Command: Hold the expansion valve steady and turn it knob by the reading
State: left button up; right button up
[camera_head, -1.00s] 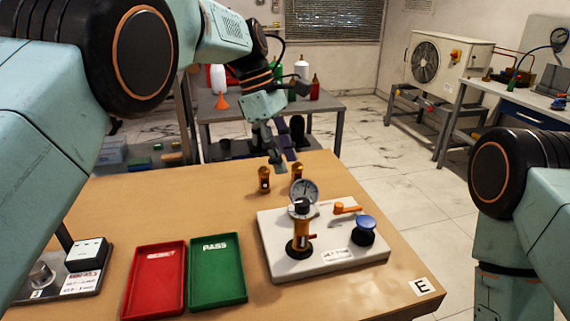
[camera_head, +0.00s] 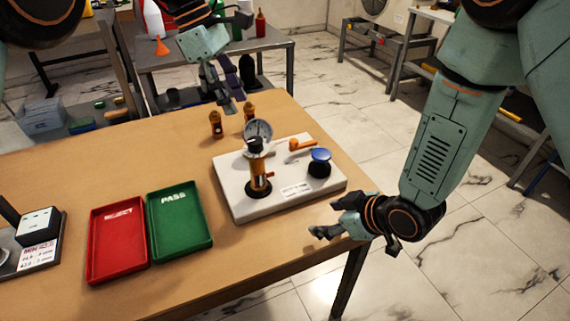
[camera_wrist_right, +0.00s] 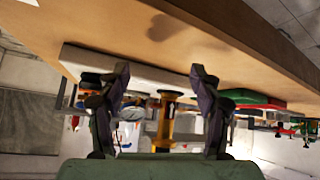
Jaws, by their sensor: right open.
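The brass-orange valve (camera_head: 260,172) stands upright on the pale rig plate (camera_head: 235,203), with a black cap at its top and a black base. A round gauge (camera_head: 258,130) sits just behind it; its reading is too small to tell. My left gripper (camera_head: 234,103) is open and empty above the table's back, behind the gauge. My right gripper (camera_head: 328,218) is open and empty near the table's right edge, right of and in front of the plate. In the right wrist view, which looks inverted, the valve (camera_wrist_right: 165,118) shows between my right gripper's fingers (camera_wrist_right: 160,85), farther off.
The plate also carries a blue knob (camera_head: 320,155) and an orange lever (camera_head: 300,145). Two loose orange valves (camera_head: 216,124) (camera_head: 249,112) stand behind it. A red REJECT tray (camera_head: 118,245) and green PASS tray (camera_head: 180,225) lie left. The front table surface is clear.

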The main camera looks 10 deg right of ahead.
aim_at(265, 166)
jog(key=w+a+r+n+y, duration=0.1)
jog(key=w+a+r+y, duration=0.1)
jog(key=w+a+r, duration=0.2)
jog(key=w+a+r+n+y, duration=0.1)
jog(key=w+a+r+y, duration=0.2)
jog(key=w+a, duration=0.1)
jog(key=shift+r+t+y, duration=0.3)
jog(key=shift+r+t, duration=0.05)
jog(key=shift+t, duration=0.05)
jog(key=shift+w+a+r+y, duration=0.1)
jog(key=shift+a+r+y, duration=0.1)
jog(key=shift+r+y, duration=0.1)
jog(key=shift+w+a+f+g, duration=0.15)
jog(key=shift+w+a+g, duration=0.15)
jog(key=shift+a, duration=0.3)
jog(key=x, duration=0.5)
jog(key=shift+w+a+f, duration=0.15)
jog(key=shift+w+a, duration=0.05)
jog(key=shift+a, duration=0.05)
jog(key=shift+w+a+f, duration=0.1)
jog(key=shift+w+a, duration=0.1)
jog(key=shift+a, duration=0.15)
